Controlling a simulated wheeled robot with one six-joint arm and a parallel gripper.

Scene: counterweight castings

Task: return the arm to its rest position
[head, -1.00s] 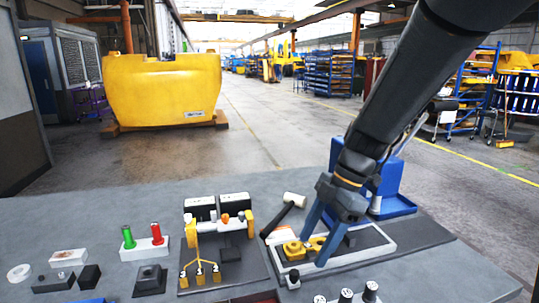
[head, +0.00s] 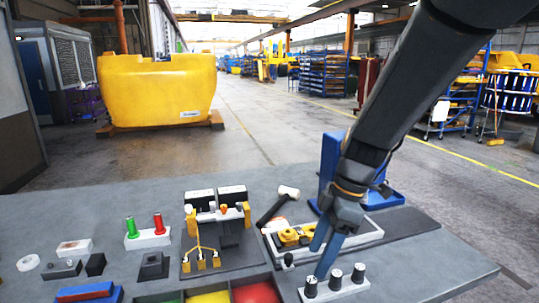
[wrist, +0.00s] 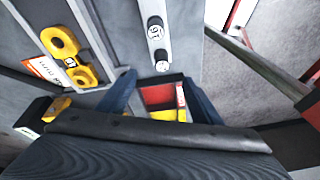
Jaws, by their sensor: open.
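My gripper (head: 322,256) is open, with its two blue fingers pointing down over the front right of the grey workbench (head: 420,265). Nothing shows between the fingers in the wrist view (wrist: 160,97). In the head view the fingers overlap the near edge of the tray with yellow parts (head: 292,236) and come down just behind the row of black-capped cylinders (head: 335,281). My arm reaches down from the upper right. The exact height of the fingertips above the bench is hard to tell.
A mallet (head: 287,193) lies behind the tray, and a blue stand (head: 331,165) rises behind my gripper. A fixture with yellow pieces (head: 201,258), red and green pegs (head: 158,222) and coloured bins (head: 208,298) are to the left. The right bench end is mostly clear.

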